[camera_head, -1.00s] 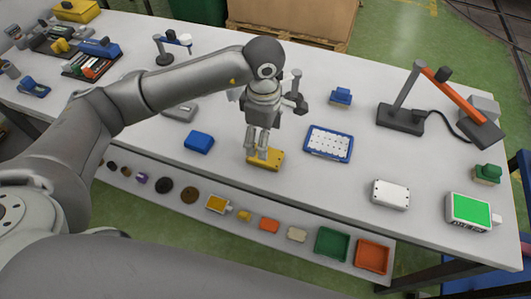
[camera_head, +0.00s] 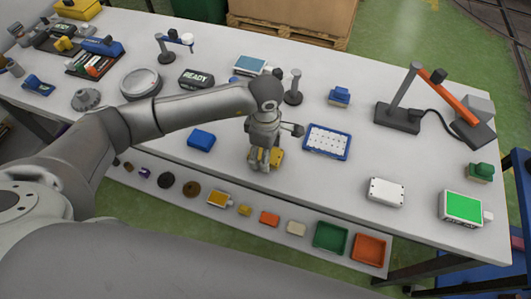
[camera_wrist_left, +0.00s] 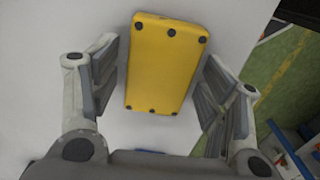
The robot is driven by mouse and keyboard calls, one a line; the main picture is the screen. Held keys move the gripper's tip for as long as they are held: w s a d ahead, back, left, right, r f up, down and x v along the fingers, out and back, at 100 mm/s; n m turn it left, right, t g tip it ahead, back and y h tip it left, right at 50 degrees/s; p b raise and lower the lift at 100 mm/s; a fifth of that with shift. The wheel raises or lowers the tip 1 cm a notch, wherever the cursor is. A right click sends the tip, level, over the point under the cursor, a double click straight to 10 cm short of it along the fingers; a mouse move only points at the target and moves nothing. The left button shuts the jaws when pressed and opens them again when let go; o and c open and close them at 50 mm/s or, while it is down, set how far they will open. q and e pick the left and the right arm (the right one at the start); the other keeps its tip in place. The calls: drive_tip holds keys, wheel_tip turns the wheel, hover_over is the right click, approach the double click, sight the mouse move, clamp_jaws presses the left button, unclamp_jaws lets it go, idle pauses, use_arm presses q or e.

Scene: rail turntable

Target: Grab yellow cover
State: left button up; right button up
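The yellow cover (camera_head: 276,159) lies on the white table in the middle of the head view, partly hidden by my left gripper. In the left wrist view the yellow cover (camera_wrist_left: 164,64) is a flat rounded block with dark round spots along its short ends. My left gripper (camera_head: 262,165) points down right over it. In the wrist view the left gripper's fingers (camera_wrist_left: 164,92) are open, one on each side of the cover, with gaps between them and its edges. My right gripper is not in view.
A blue block (camera_head: 201,139) lies left of the cover. A blue-framed tray (camera_head: 327,142) lies to its right. A white box (camera_head: 385,192) and a green-screened device (camera_head: 461,208) are farther right. A lower shelf (camera_head: 284,243) with parts and bins runs along the front.

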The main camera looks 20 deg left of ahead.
use_arm(q)
drive_tip(key=c, duration=0.9)
drive_tip(key=shift+c, duration=0.3)
drive_tip(key=shift+w+r, duration=0.1)
drive_tip(key=shift+r, duration=0.1)
